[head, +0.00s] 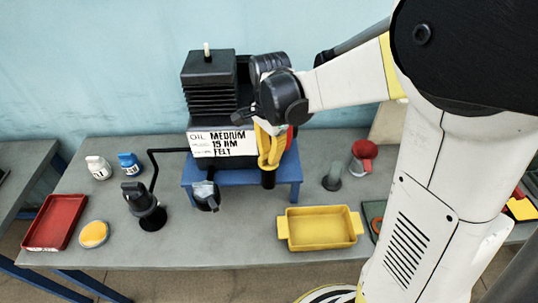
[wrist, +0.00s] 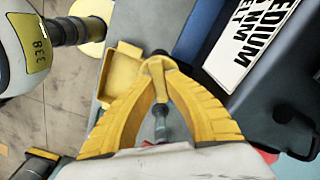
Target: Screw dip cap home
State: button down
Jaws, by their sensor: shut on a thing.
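My gripper (head: 269,160) has its two yellow fingers pointing down at the front right of the black oil unit (head: 209,77). In the wrist view the fingers (wrist: 159,68) come together at their tips, shut on a small piece, which I take to be the dip cap (wrist: 158,60). The fingertips hide most of it. I cannot tell how far the cap is seated.
The unit stands on a blue stand (head: 199,184) with a white label (head: 222,143). A red tray (head: 54,222) and two small bottles are left. Bench front centre is clear.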

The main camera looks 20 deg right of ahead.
jog(key=shift+m, duration=1)
jog(key=c, duration=1.5)
grip_release()
notch_tip(320, 180, up, 6)
jog(key=p, duration=0.4)
